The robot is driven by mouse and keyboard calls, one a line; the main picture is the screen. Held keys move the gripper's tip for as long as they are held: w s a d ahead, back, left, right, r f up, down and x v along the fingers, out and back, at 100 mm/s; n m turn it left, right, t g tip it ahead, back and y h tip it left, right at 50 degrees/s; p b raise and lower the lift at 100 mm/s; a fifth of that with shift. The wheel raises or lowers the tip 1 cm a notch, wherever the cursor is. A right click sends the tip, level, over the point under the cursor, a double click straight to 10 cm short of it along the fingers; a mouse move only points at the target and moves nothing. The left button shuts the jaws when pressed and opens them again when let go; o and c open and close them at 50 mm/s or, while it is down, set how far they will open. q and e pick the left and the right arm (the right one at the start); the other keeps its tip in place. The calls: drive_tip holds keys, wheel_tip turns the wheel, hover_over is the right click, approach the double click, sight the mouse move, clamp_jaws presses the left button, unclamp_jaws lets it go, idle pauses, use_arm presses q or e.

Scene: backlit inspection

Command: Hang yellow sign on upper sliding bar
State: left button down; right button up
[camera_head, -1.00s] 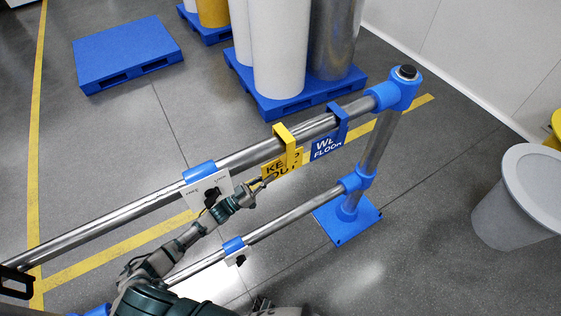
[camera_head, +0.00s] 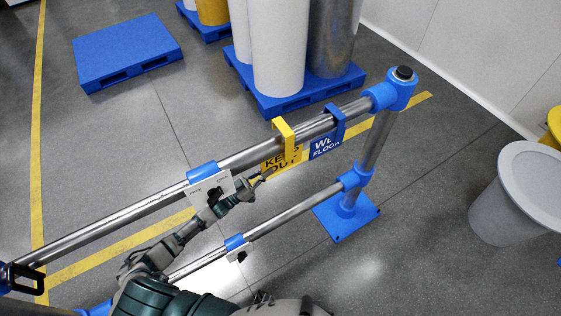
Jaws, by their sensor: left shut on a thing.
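The yellow sign (camera_head: 285,161), lettered KEEP OUT, is at the upper sliding bar (camera_head: 125,210), with its yellow hook (camera_head: 283,128) over the bar. I cannot tell if the hook rests on the bar or is slightly above it. My left gripper (camera_head: 266,175) is shut on the sign's left edge, in front of the bar. The blue sign (camera_head: 325,146), partly legible as WET FLOOR, hangs from the same bar just right of the yellow one. My right gripper is not in view.
A blue collar with a white plate (camera_head: 209,190) sits on the upper bar, left of the sign. A lower bar (camera_head: 295,210) runs below, with its own blue collar. A blue-footed post (camera_head: 376,145) holds both bars at right. A grey bin (camera_head: 512,205) stands farther right.

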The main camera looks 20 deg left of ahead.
use_arm(q)
drive_tip(key=s+d+p, duration=0.4)
drive_tip(key=s+d, duration=0.2)
drive_tip(key=d, duration=0.1)
drive_tip(key=shift+s, duration=0.35)
idle(0.7)
